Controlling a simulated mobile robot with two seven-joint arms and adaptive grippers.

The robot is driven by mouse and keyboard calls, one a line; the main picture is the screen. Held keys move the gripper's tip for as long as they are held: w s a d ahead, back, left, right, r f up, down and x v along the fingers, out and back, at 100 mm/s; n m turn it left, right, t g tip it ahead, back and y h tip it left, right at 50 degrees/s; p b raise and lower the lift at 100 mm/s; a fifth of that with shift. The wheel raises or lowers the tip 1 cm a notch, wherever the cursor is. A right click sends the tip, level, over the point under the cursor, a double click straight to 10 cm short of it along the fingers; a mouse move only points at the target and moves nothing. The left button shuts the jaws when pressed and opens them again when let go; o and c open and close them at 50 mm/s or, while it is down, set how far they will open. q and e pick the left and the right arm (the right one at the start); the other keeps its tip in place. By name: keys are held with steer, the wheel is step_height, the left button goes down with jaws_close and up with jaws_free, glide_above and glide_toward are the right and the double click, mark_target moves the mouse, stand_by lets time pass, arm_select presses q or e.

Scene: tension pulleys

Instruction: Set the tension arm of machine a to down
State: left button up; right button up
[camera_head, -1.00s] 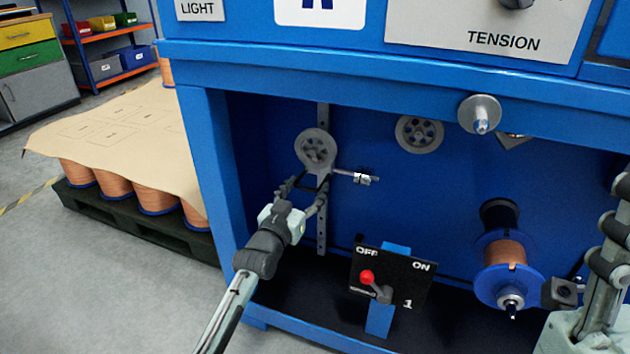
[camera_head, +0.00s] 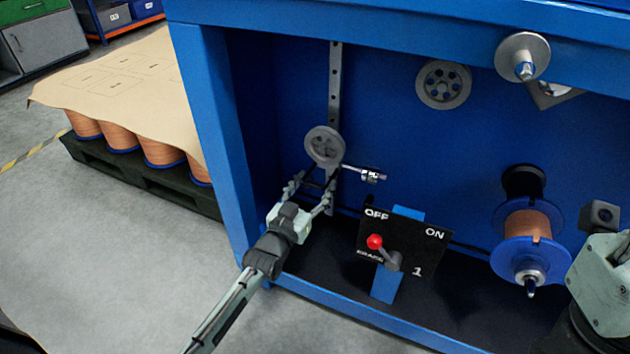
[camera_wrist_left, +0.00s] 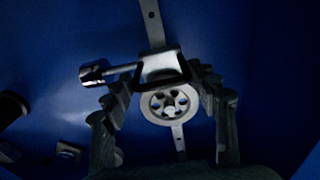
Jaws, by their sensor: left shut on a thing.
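The blue machine (camera_head: 240,180) fills the head view. Its tension arm carries a grey spoked pulley (camera_head: 325,143) on a vertical perforated rail (camera_head: 335,85), with a short chrome rod (camera_head: 370,175) sticking out to the right. My left gripper (camera_head: 318,184) is shut on the tension arm just below the pulley. In the left wrist view the fingers (camera_wrist_left: 165,85) stand on both sides of the arm's handle (camera_wrist_left: 162,68), and the pulley (camera_wrist_left: 168,103) shows between them. The exact finger contact is dark. Only part of my right arm shows at the right edge; its fingers are out of view.
A brake lever with a red knob (camera_head: 375,241) stands on an OFF/ON plate right of my left gripper. A copper wire spool (camera_head: 528,240) and a fixed pulley (camera_head: 443,84) are farther right. The blue side post (camera_head: 215,140) is left of the gripper.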

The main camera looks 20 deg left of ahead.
arm_select(q)
steer(key=shift+d+f, duration=0.15)
steer(key=shift+d, duration=0.15)
steer(key=o, duration=1.4)
steer(key=shift+f, duration=0.1)
steer(key=shift+a, duration=0.15)
steer(key=shift+s, duration=0.1)
steer(key=s, duration=0.7)
steer(key=shift+s, duration=0.2)
steer(key=shift+a, duration=0.1)
